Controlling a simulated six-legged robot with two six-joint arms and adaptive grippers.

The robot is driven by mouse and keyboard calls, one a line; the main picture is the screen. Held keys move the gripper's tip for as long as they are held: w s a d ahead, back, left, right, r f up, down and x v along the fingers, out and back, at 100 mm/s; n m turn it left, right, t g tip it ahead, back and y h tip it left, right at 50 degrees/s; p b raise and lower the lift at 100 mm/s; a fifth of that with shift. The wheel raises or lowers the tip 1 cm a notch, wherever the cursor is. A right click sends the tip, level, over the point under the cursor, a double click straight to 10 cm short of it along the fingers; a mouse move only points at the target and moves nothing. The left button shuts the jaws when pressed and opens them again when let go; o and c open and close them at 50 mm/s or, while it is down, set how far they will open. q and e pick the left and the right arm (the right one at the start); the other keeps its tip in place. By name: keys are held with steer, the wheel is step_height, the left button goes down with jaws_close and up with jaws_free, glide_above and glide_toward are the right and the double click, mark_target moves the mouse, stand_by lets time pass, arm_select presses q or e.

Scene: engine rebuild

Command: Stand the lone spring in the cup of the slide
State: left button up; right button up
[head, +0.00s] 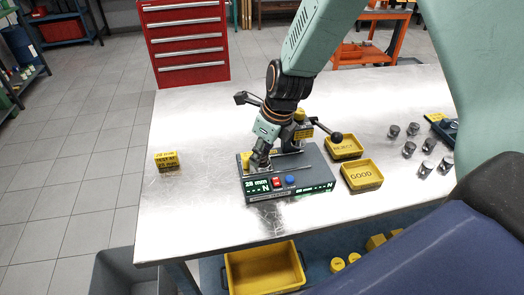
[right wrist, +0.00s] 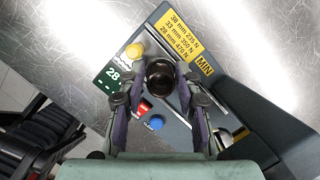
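The spring tester (head: 315,177) stands on the metal table with a lit 28 mm display, red and blue buttons and a lever. My right gripper (head: 262,161) is low over its left part, pointing down. In the right wrist view, the fingers (right wrist: 161,80) are on both sides of a dark round coil (right wrist: 160,72), which I take for the lone spring; they appear closed on it. The coil is seen end-on, over the tester's top. The slide's cup is hidden under the coil and gripper, so I cannot tell whether the coil rests in it. My left gripper is not in view.
Yellow REJECT (head: 344,147) and GOOD (head: 361,175) trays stand right of the tester. A yellow sign block (head: 166,160) stands left; the table between is clear.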

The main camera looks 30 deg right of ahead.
steer(key=o, duration=0.3)
steer(key=shift+d, duration=0.25)
steer(key=shift+r, duration=0.35)
steer(key=v, duration=1.1)
steer(key=shift+s+d+r, duration=0.1)
steer(key=shift+s+d, duration=0.1)
steer(key=shift+a, duration=0.1)
